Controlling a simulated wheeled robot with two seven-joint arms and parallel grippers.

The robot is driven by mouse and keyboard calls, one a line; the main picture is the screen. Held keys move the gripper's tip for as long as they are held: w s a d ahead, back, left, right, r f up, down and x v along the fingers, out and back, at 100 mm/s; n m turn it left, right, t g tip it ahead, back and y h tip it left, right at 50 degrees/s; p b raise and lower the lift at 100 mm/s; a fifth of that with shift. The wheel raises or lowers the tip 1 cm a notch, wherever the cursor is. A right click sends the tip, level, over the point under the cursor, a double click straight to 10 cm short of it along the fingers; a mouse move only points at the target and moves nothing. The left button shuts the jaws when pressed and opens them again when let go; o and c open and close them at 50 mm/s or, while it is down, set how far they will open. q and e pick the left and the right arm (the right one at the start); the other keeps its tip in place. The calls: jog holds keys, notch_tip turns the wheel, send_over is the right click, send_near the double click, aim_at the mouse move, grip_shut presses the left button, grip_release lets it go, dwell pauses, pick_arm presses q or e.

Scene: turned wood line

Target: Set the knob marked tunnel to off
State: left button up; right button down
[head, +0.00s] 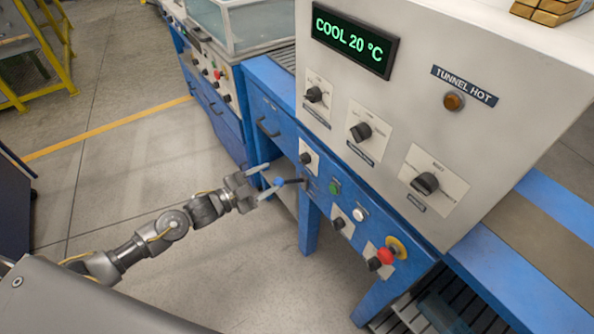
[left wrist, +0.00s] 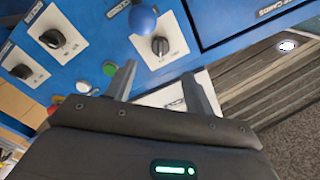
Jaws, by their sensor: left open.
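Several black knobs on white plates sit on the machine. Three are on the grey cabinet: left (head: 314,94), middle (head: 360,131) and right (head: 425,183). Others are on the blue front panel, among them an upper knob (head: 306,158) and a lower knob (head: 338,223). Their captions are too small to read, so I cannot tell which is marked tunnel. My left gripper (head: 268,185) is open and empty in front of the blue panel. In the left wrist view its fingers (left wrist: 158,82) stand apart below a knob (left wrist: 160,45) and touch nothing I can make out.
A lever with a blue ball (head: 279,181) sticks out close to my left fingers; the ball (left wrist: 143,19) also shows in the wrist view. A green button (head: 335,188), a white button (head: 358,214) and a red stop button (head: 385,255) line the panel. The display (head: 352,41) reads COOL 20 °C.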

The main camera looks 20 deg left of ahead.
aim_at(300, 162)
pick_arm(q)
jog(key=p+x, duration=0.1)
jog(key=x, duration=1)
jog(key=shift+s+d+r, duration=0.1)
jog(key=shift+r, duration=0.05)
jog(key=c, duration=1)
pick_arm(e)
jog(key=shift+s+a+r, duration=0.2)
jog(key=shift+a+r, duration=0.2)
jog(key=shift+r, duration=0.05)
